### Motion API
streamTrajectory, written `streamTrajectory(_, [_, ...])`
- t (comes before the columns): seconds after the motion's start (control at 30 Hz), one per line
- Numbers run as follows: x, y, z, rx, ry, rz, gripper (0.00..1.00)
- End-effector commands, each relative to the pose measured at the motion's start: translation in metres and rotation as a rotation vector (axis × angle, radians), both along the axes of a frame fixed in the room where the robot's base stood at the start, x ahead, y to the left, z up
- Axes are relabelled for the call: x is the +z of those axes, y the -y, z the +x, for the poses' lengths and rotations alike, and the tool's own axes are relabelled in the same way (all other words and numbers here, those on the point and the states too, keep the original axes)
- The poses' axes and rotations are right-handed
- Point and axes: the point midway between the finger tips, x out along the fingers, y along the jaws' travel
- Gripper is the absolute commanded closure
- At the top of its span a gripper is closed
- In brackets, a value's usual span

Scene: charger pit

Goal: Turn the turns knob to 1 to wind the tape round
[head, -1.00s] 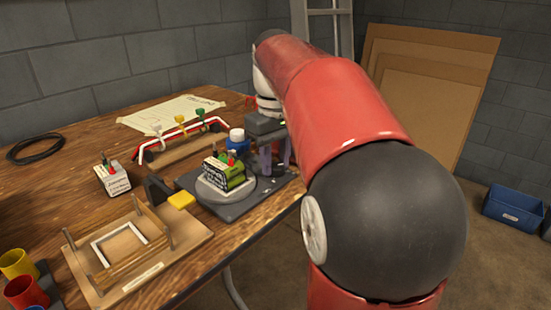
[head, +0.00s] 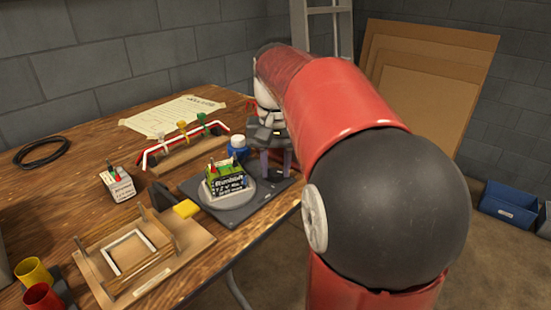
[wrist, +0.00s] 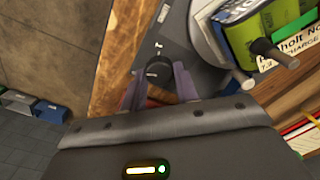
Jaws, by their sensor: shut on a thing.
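The black turns knob (wrist: 158,72) sits on a dark grey base plate between my gripper's fingertips (wrist: 160,82). My gripper is shut on it. Pale marks show on the plate above the knob, too small to read surely. In the head view the base (head: 262,201) carries a round grey turntable (head: 212,199) with a green and white labelled pack (head: 226,180) on it. The pack also shows in the wrist view (wrist: 283,16). My gripper (head: 276,172) reaches down at the base's right side, and the knob is hidden there. I cannot make out the tape.
A wooden jig (head: 155,270), a small labelled box (head: 118,184) and a rack with coloured clips (head: 185,150) are on the table (head: 75,205).

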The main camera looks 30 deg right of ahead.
Motion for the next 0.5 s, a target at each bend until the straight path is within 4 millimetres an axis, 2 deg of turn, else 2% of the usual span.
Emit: streamTrajectory(0.5, [0.0022, 0.001, -0.0002, -0.491, 0.004, -0.001, 0.93])
